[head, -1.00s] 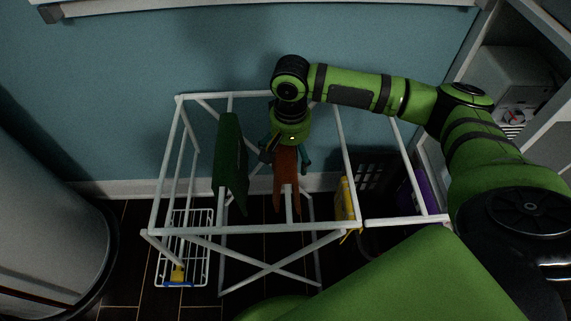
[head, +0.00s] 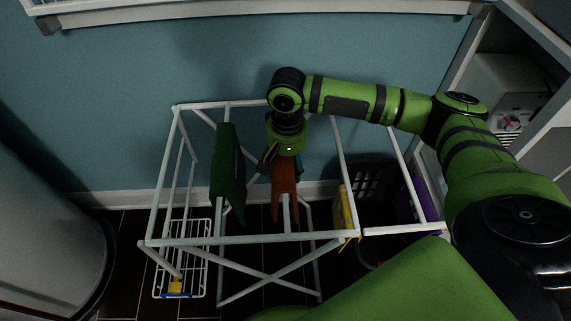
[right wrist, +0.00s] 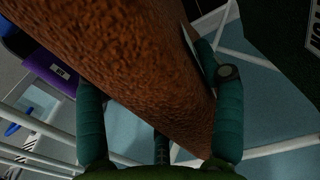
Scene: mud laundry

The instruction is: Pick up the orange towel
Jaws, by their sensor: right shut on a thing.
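The orange towel (head: 285,186) hangs at the middle of the white drying rack (head: 250,239) in the head view. My right gripper (head: 280,160) is at its top edge, reaching down from above. In the right wrist view the orange towel (right wrist: 130,70) fills the middle, running between the two teal fingers of the right gripper (right wrist: 160,115), which is shut on it. How far the towel still touches the rack is hard to tell. My left gripper does not show.
A green towel (head: 228,175) hangs on the rack just left of the orange one. A yellow item (head: 344,210) and a dark basket (head: 368,182) are at the right. A small white wire rack (head: 182,258) stands on the floor at the lower left.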

